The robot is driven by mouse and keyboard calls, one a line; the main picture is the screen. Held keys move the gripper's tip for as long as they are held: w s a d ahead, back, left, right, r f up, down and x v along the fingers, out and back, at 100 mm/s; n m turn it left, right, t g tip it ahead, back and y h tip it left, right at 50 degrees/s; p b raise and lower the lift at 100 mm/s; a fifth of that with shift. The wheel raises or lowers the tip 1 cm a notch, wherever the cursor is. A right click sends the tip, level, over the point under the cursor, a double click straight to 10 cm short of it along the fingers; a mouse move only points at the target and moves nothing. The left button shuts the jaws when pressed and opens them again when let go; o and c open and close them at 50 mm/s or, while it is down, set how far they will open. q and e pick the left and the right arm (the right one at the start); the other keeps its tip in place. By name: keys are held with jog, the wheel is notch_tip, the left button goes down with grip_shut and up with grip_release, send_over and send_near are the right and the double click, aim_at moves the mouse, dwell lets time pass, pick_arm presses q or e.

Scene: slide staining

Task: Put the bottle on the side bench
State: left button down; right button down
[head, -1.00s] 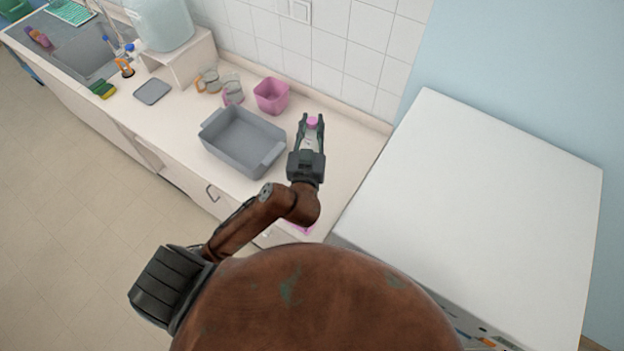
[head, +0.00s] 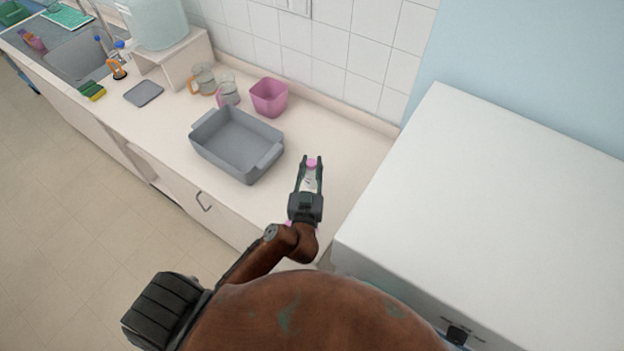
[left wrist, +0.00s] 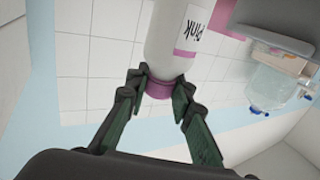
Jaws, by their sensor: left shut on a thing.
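A white bottle (head: 310,180) with a pink cap is held in my left gripper (head: 312,172), over the right end of the bench (head: 345,150) in the head view. In the left wrist view the bottle (left wrist: 180,30) has a label reading "Pink", and the fingers of my left gripper (left wrist: 165,92) are closed around its pink cap end. Whether the bottle touches the bench top cannot be told. My right gripper is not in view.
A grey tub (head: 235,145) stands left of the gripper. A pink container (head: 269,97) and two jugs (head: 228,90) stand behind it. A large white-topped unit (head: 490,200) is on the right. Bench surface around the bottle is clear.

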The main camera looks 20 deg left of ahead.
aim_at(311, 183)
pick_arm(q)
notch_tip(311, 183, down, 6)
jog(key=shift+f+b, duration=0.15)
jog(key=shift+b, duration=0.8)
jog(key=c, duration=1.7)
grip_release()
